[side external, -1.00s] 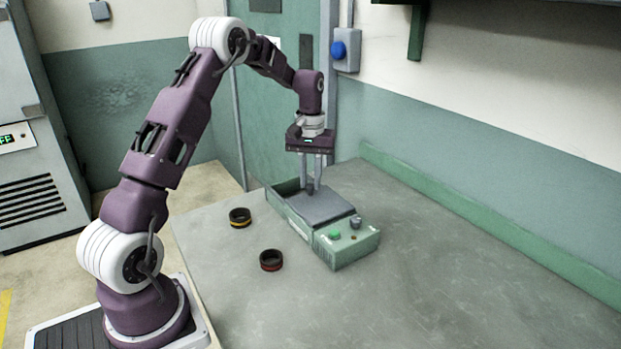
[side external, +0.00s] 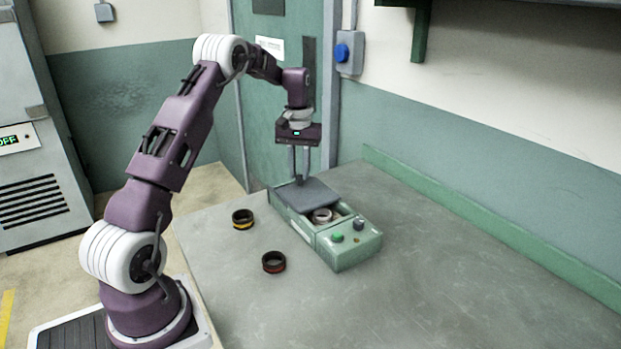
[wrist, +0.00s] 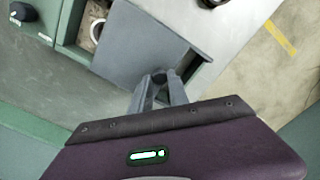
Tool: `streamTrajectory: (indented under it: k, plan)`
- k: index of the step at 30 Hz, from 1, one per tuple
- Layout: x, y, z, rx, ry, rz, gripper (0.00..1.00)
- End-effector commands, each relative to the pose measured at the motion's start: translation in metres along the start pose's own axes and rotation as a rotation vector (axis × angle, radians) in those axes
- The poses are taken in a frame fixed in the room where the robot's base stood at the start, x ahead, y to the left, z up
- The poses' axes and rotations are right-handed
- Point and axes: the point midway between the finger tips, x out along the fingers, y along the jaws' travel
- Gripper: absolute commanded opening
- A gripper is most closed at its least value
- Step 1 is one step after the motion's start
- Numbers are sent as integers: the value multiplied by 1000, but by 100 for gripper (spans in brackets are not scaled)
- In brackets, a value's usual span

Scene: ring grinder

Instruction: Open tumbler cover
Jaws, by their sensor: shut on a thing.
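The tumbler is a green box (side external: 340,262) on the table, with a grey flat cover (side external: 308,195) lying over its far part. The near part of its cavity is uncovered, and a pale ring (side external: 322,215) shows inside. My gripper (side external: 299,182) points down at the far end of the cover, its fingers shut on a small dark knob there. In the wrist view the knob (wrist: 159,77) is between the fingertips, and the grey cover (wrist: 140,45) lies beside it. The pale ring (wrist: 97,30) shows partly past the cover's edge.
Two dark rings lie on the table left of the box, one with a yellow band (side external: 243,218) and one with a red band (side external: 274,262). The box's near end carries a green button (side external: 337,237) and a dark knob (side external: 359,223). The table (side external: 440,280) is clear to the right.

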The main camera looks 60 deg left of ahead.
Motion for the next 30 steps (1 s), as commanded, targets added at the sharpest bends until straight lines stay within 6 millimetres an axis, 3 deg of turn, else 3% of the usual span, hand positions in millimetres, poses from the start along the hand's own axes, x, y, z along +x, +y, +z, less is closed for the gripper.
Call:
streamTrajectory:
  k: [6,17,18,21,30]
  plan:
    - [-1,-27,-28,-1,4,0,0]
    - [-1,-31,-31,2,3,0,0]
    - [-1,-31,-31,2,3,0,27]
    - [-1,-31,-31,2,3,0,43]
    - [-3,-31,-31,1,3,0,43]
